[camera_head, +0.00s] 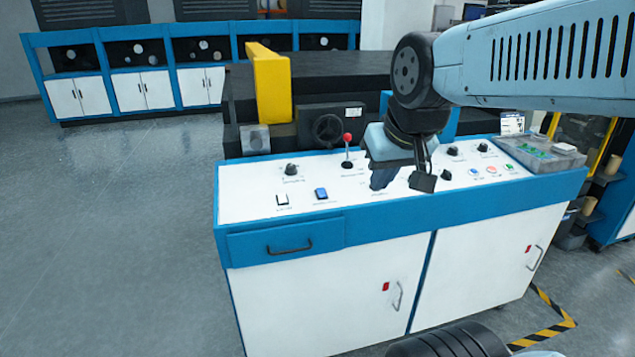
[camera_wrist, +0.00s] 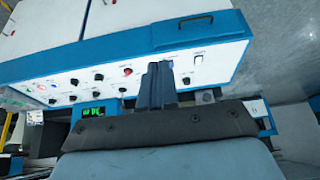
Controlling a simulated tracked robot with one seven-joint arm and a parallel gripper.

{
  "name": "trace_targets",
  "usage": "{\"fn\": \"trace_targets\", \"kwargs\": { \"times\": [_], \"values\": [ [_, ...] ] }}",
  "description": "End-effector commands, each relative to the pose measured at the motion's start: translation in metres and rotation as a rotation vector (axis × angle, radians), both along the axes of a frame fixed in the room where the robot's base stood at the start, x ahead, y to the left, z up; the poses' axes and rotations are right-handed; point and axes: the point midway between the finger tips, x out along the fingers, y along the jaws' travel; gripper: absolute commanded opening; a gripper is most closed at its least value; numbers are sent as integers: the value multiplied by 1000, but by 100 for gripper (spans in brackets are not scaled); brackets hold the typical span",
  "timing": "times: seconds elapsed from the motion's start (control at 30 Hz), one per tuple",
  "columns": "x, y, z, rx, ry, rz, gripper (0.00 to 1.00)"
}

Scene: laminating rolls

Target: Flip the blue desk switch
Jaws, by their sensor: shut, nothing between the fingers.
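The blue desk switch (camera_head: 321,193) is a small blue rocker on the white top of the control desk (camera_head: 243,199), in the left part of the panel. A white switch (camera_head: 282,199) is to its left. My gripper (camera_head: 378,186) is shut and empty, pointing down at the panel, to the right of the blue switch in the head view. In the wrist view my shut fingers (camera_wrist: 158,68) stand in the middle, and the blue switch is mostly hidden behind them. The white switch (camera_wrist: 198,58) shows clear to their right.
A lever with a red ball (camera_head: 347,138) stands behind the blue switch. A black knob (camera_head: 291,170) is at the back left. More knobs and coloured buttons (camera_head: 491,170) fill the right side, with a clear tray (camera_head: 541,153) at the far right end.

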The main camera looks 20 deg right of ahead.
Motion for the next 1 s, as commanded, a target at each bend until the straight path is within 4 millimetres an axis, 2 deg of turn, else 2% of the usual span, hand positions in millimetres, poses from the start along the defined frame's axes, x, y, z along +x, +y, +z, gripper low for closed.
{"fn": "trace_targets", "kwargs": {
  "times": [0.37, 0.7, 0.8, 1.0],
  "values": [
    [116, -1, -19, 9, -45, 1, 0],
    [217, -3, -59, 4, -96, -1, 0],
    [237, -3, -71, 2, -108, -3, 0],
    [259, -4, -84, -2, -124, -4, 0]
  ]
}}
